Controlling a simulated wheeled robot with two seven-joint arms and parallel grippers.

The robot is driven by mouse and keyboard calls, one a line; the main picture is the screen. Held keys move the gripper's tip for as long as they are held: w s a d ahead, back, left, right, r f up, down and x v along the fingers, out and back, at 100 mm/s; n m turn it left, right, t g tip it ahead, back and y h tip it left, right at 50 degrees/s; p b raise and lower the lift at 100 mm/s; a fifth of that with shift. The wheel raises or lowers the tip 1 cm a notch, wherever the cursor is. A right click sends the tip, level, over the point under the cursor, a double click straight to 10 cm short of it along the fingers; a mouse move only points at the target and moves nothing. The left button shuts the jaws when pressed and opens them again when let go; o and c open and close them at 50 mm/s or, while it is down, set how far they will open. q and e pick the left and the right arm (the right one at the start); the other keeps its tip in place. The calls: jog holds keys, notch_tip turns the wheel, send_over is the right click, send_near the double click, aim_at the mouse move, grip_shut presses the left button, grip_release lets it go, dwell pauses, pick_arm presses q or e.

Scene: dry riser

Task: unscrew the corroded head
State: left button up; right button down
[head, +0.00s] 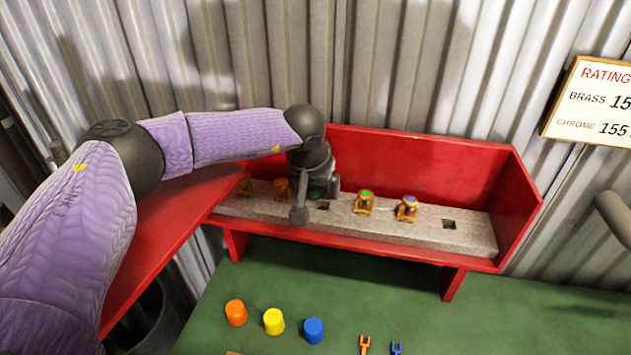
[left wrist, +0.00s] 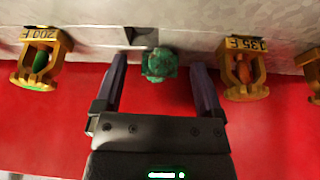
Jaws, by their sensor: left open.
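The corroded head (left wrist: 158,64) is a green, crusted lump at the concrete strip. It lies between the two fingers of my left gripper (head: 313,198), with a visible gap on each side in the left wrist view. The gripper is open and reaches down over the strip. In the head view the gripper hides most of the corroded head; only a dark green patch (head: 318,192) shows. My right gripper is not in view.
Brass heads flank it: one marked 200 F with a green bulb (left wrist: 39,60), one marked 135 F with an orange bulb (left wrist: 243,70). A red box (head: 420,158) encloses the strip (head: 470,232). Orange (head: 236,312), yellow (head: 273,321) and blue (head: 314,330) caps stand on green ground in front.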

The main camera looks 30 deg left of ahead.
aim_at(317, 188)
pick_arm(q)
grip_shut()
jog(key=c, duration=0.8)
grip_release()
grip_shut()
jog(key=shift+r, duration=0.15)
jog(key=shift+r+p, duration=1.35)
jog(key=shift+r, duration=0.1)
notch_tip(317, 188, up, 5)
jog(key=p, duration=0.4)
jog(key=shift+r, duration=0.1)
